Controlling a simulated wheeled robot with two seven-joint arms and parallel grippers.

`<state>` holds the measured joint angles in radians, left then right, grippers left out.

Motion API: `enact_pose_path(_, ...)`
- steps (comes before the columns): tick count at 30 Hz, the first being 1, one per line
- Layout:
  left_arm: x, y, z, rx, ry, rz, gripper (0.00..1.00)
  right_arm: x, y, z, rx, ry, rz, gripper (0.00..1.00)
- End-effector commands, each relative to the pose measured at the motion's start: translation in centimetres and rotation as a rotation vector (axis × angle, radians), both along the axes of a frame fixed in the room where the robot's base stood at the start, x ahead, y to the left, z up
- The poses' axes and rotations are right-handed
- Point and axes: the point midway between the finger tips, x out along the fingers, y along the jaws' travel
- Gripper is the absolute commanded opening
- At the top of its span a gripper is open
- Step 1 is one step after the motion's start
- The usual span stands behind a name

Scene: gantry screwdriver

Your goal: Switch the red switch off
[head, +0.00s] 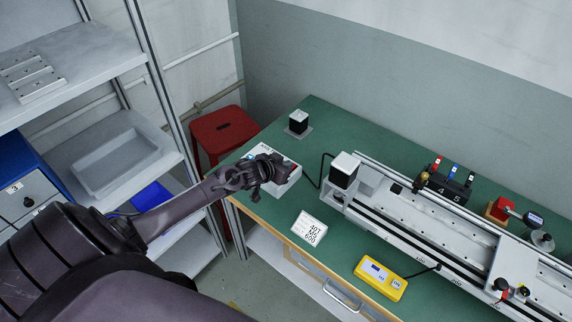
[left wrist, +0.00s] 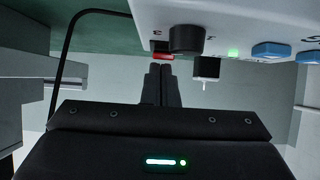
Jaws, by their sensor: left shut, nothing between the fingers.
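The red switch (left wrist: 163,57) shows in the left wrist view on the face of a white control box (left wrist: 225,14), beside a round black knob (left wrist: 187,40). My left gripper (left wrist: 164,70) is shut and empty, with its fingertips right at the red switch. I cannot tell whether they touch it, and the fingers partly cover it. In the head view the white box (head: 289,185) sits at the left end of the green bench, and my left gripper (head: 279,172) covers much of it and hides the switch. My right gripper is not in view.
The box also has a green light (left wrist: 233,53), blue buttons (left wrist: 275,50) and a black part (left wrist: 206,69) close to my fingers. A red stool (head: 222,130) is behind.

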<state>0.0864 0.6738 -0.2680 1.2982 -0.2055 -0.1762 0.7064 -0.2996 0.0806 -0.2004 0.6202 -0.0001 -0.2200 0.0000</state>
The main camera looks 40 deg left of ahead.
Motion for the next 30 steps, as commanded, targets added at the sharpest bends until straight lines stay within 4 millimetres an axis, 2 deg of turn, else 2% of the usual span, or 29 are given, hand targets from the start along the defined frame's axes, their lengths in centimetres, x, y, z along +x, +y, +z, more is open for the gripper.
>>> enact_pose_path(5, -0.1, -0.1, -0.4, -0.003, -0.012, 0.000, 0.00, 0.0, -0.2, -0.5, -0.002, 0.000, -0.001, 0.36)
enact_pose_path(10, -0.8, -0.1, -2.4, -0.017, -0.134, 0.001, 0.00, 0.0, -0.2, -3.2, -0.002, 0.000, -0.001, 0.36)
enact_pose_path(12, -0.6, 0.0, -1.2, -0.014, -0.149, -0.001, 0.00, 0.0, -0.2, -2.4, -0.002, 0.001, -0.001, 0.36)
enact_pose_path(20, -0.7, 0.0, -1.1, -0.014, -0.142, -0.002, 0.00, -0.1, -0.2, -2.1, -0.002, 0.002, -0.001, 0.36)
enact_pose_path(30, -0.6, 0.0, 0.4, -0.015, -0.144, -0.002, 0.00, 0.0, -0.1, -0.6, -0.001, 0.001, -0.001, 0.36)
